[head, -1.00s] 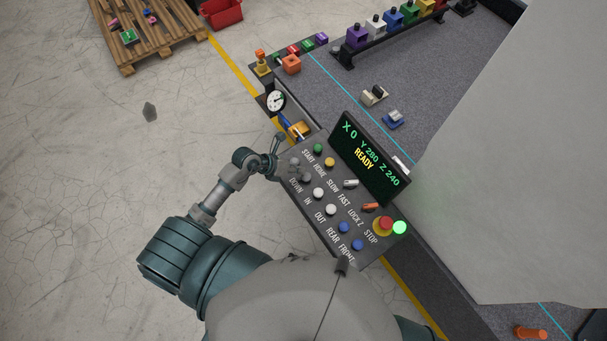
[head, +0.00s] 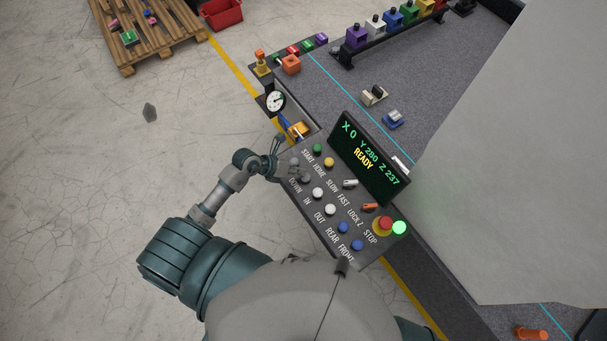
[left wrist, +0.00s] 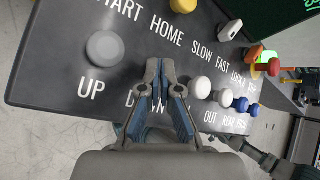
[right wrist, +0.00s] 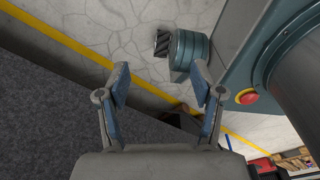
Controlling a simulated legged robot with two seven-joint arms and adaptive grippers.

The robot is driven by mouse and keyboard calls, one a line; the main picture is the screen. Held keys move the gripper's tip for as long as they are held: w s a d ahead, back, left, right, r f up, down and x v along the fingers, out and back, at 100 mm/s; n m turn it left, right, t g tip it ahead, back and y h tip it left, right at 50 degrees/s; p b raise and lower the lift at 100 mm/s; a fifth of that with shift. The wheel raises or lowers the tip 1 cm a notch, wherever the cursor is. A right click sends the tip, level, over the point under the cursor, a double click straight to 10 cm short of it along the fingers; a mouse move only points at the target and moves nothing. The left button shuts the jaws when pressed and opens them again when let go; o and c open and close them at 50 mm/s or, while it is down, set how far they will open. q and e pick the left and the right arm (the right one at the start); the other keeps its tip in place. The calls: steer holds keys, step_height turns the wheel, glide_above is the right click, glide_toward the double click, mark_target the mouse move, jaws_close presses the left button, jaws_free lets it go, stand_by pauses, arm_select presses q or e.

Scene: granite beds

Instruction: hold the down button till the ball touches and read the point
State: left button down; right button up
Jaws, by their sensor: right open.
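The control panel (head: 318,222) has a display (head: 369,157) reading X 0, Y 280, Z 237 and READY. My left gripper (left wrist: 159,75) is shut and empty, with its fingertips over the DOWN button's place. They hide that button in the left wrist view, so contact cannot be seen directly. The grey UP button (left wrist: 105,47) is beside the fingers, uncovered. White buttons (left wrist: 201,88) lie on the other side. My right gripper (right wrist: 160,80) is open and empty, above the dark bed edge and floor. The ball is not visible in any view.
A dial gauge (head: 275,101) stands beyond the panel at the bed's edge. A red stop button (head: 384,223) and a lit green lamp (head: 400,228) are at its right end. Coloured blocks (head: 376,26) stand on a rack. A large grey body (head: 520,160) covers the right side.

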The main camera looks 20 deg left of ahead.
arm_select(q)
steer(key=shift+s+d, duration=0.1)
steer(key=shift+d, duration=0.3)
arm_select(e)
steer(key=shift+d, duration=0.85)
arm_select(q)
steer(key=shift+d+r, duration=0.1)
arm_select(e)
steer(key=shift+a, duration=0.3)
steer(key=shift+a, duration=0.25)
steer(key=shift+d, duration=0.3)
steer(key=shift+a, duration=0.2)
stand_by(0.6)
steer(key=shift+d, duration=0.2)
stand_by(0.9)
steer(key=shift+a, duration=0.15)
stand_by(1.0)
stand_by(1.5)
